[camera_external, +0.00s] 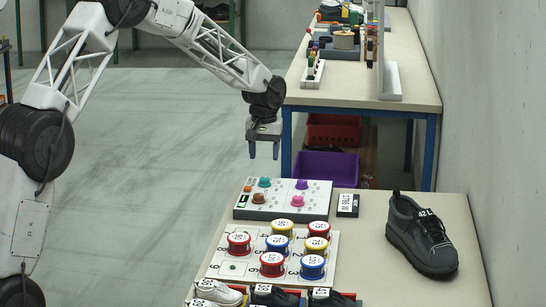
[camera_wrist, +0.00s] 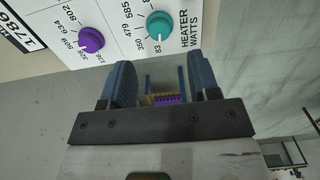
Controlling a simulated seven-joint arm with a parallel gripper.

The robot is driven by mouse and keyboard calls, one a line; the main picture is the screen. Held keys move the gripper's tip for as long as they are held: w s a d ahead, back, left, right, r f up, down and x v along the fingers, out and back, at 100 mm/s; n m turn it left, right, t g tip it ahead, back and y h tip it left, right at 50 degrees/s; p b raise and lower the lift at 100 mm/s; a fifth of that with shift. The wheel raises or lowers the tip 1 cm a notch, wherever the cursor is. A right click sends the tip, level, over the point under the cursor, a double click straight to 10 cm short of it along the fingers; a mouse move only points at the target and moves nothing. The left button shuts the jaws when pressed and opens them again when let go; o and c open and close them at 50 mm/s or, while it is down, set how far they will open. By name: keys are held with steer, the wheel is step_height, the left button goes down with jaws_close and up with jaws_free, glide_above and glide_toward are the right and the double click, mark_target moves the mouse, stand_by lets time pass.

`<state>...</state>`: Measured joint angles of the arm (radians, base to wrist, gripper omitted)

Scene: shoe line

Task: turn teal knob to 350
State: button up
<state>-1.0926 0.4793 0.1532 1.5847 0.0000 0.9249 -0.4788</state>
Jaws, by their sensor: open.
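The teal knob (camera_wrist: 160,25) is on a white panel marked HEATER WATTS, at the top of the wrist view. Labels 83, 350, 479 and 585 run along its left side. In the external view the teal knob (camera_external: 264,182) is at the back left of the control panel (camera_external: 320,207). My gripper (camera_external: 264,154) hangs fingers down above and behind the panel, apart from the knob. In the wrist view its fingers (camera_wrist: 159,72) are spread and empty, with the knob beyond their tips.
Several labelled spools stand on a white board (camera_external: 220,259) in front. A dark shoe (camera_external: 424,240) stands at right. Open space surrounds my gripper.

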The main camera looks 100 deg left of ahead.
mark_target(265, 178)
steer(key=shift+f, duration=3.4)
steer(key=c, duration=0.9)
